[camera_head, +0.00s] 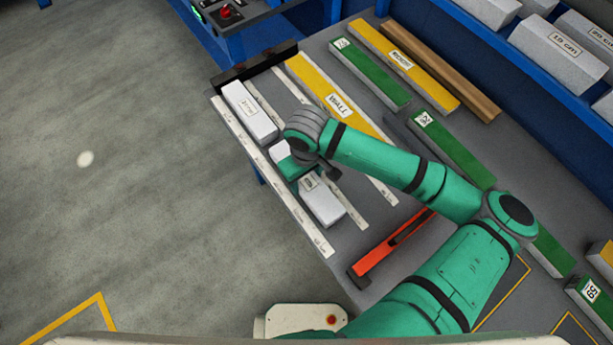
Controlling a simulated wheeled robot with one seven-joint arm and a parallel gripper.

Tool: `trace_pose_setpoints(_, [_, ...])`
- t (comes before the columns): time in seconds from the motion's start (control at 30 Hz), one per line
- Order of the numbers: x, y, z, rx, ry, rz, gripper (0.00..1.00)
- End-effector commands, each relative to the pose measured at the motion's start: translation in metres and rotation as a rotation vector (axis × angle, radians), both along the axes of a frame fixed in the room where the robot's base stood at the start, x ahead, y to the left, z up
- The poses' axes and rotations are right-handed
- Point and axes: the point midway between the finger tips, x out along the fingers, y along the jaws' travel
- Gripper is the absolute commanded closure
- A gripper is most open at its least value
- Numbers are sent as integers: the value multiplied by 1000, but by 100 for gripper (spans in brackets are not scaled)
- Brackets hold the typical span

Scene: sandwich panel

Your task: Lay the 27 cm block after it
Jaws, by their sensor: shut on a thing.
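A white block (323,204) with a small label is in my gripper (308,180), which is shut on it. I cannot read the label at this size. Another white labelled block (251,118) lies in the lane between two pale rails, near the dark end stop (254,68). The held block is in line with that lane, nearer the front, with a gap between the two mostly hidden by my wrist.
A left rail (270,175) with markings runs along the table edge. A yellow strip marked WALL (335,100) lies right of the lane. A red bar (392,247) lies in front. Green, yellow and brown bars (440,82) lie further right. Grey blocks (558,50) stand on a blue shelf.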

Motion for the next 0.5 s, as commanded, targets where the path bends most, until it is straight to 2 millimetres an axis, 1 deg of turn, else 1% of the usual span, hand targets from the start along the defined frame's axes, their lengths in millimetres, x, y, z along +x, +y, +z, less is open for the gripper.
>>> trace_pose_setpoints(0.33, [0, -1, -6, 0, 0, -4, 72])
trace_pose_setpoints(0.37, [0, -2, -6, 0, 0, -4, 43])
trace_pose_setpoints(0.4, [0, -2, -6, 0, 0, -4, 33])
trace_pose_setpoints(0.43, [0, -2, -6, 0, 0, -4, 28])
trace_pose_setpoints(0.5, [0, -1, -6, 0, 0, -3, 28])
